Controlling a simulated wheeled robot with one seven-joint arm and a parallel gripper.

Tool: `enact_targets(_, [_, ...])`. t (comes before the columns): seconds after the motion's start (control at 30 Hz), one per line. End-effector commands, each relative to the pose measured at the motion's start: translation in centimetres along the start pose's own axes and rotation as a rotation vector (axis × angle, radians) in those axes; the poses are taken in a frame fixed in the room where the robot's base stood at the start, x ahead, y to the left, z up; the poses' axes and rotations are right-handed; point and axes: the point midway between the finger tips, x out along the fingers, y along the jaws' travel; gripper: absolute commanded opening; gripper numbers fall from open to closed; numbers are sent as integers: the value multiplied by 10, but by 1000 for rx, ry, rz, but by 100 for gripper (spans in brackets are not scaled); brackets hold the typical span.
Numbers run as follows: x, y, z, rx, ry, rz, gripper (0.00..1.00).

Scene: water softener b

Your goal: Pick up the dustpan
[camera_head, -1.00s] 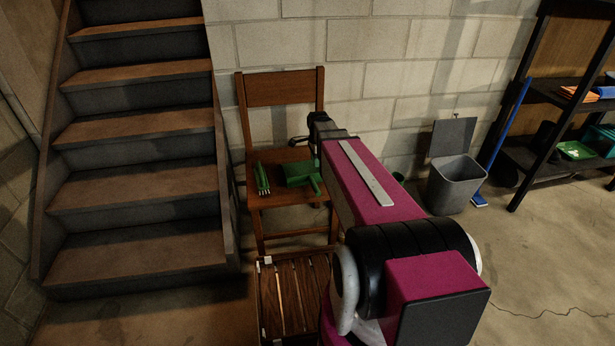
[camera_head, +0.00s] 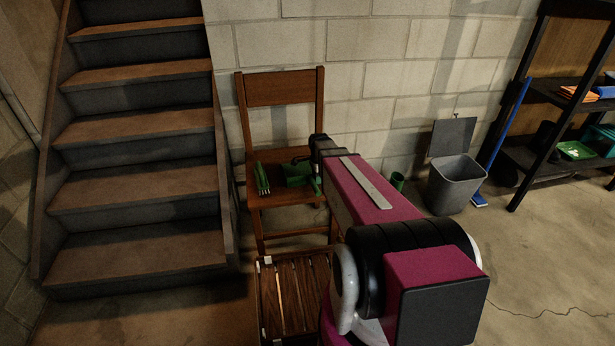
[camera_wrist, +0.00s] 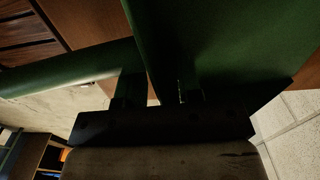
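The green dustpan (camera_head: 296,176) lies on the seat of the wooden chair (camera_head: 285,88), its handle toward the front right. My gripper (camera_head: 302,160) is at the dustpan's back right side and hides part of it. In the wrist view the dustpan (camera_wrist: 235,40) fills the upper right, very close, and a green bar, apparently its handle, runs to the left. My fingers (camera_wrist: 158,90) stand apart with a dark green edge between them. Light shows through the gap, so they look open. Whether they touch the dustpan is too dark to tell.
A green brush (camera_head: 262,178) lies left of the dustpan on the seat. A slatted wooden stool (camera_head: 290,300) stands in front. Stairs (camera_head: 140,190) are at left, the block wall behind. A grey bin (camera_head: 456,185) and black shelf (camera_head: 540,150) stand right.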

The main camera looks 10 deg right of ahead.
Motion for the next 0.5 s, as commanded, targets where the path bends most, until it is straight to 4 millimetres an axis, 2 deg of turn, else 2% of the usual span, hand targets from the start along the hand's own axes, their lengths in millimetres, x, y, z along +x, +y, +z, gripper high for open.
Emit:
enact_targets(0.1, [0, 0, 0, 0, 0, 0, 33])
enact_targets(0.13, [0, 0, 0, 0, 0, 0, 30])
enact_targets(0.2, [0, 0, 0, 0, 0, 0, 7])
enact_targets(0.23, [0, 0, 0, 0, 0, 0, 0])
enact_targets(0.5, [-1, 0, 0, 0, 0, 0, 0])
